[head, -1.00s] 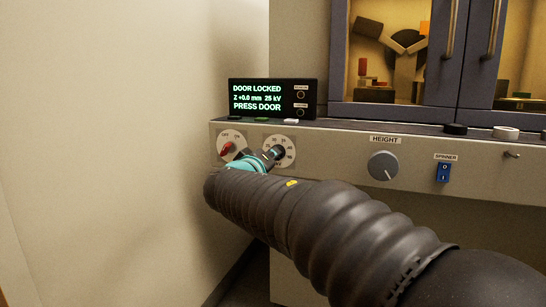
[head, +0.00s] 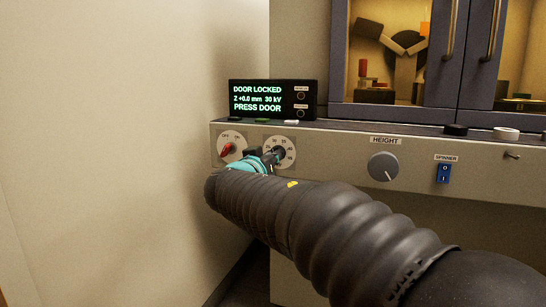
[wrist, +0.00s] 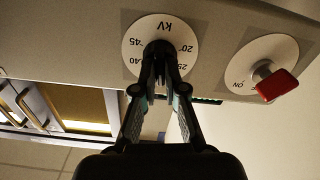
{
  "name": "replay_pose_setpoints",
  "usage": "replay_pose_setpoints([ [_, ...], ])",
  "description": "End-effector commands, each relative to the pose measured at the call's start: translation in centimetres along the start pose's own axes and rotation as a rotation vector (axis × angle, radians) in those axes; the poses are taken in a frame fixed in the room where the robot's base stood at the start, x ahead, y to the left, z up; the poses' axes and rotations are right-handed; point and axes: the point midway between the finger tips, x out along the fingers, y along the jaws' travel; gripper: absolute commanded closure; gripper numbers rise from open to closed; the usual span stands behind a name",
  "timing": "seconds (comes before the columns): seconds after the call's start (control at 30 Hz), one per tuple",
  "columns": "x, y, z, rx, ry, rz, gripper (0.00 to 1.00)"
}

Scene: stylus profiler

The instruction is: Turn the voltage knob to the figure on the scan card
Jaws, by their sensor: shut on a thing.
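The voltage knob's white dial plate (head: 289,144) is on the left part of the front panel, and the display (head: 272,100) above it reads "DOOR LOCKED, Z +0.0 mm 30 kV, PRESS DOOR". In the wrist view the kV dial plate (wrist: 133,45) shows 20, 25, 40 and 45 around its rim. My gripper (head: 274,156) is shut on the knob at the dial's centre; its fingers (wrist: 158,62) hide most of the knob and part of the scale in the wrist view. No scan card can be made out in these frames.
A red key-like switch (head: 227,149) on an OFF/ON plate is close left of the kV dial. The grey HEIGHT knob (head: 383,166) and blue spinner switch (head: 443,172) are to the right. A glass-doored cabinet (head: 395,110) is above. A bare wall (head: 110,150) bounds the left.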

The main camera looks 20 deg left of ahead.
Motion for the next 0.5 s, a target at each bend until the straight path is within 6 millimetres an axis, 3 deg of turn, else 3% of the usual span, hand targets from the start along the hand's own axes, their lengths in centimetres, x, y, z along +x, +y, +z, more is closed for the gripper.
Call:
replay_pose_setpoints([
  [0.27,0.3,0.51,-0.29,0.01,0.004,0.01,1.0],
  [0.5,0.29,0.54,-0.3,0.231,0.005,0.01,1.0],
])
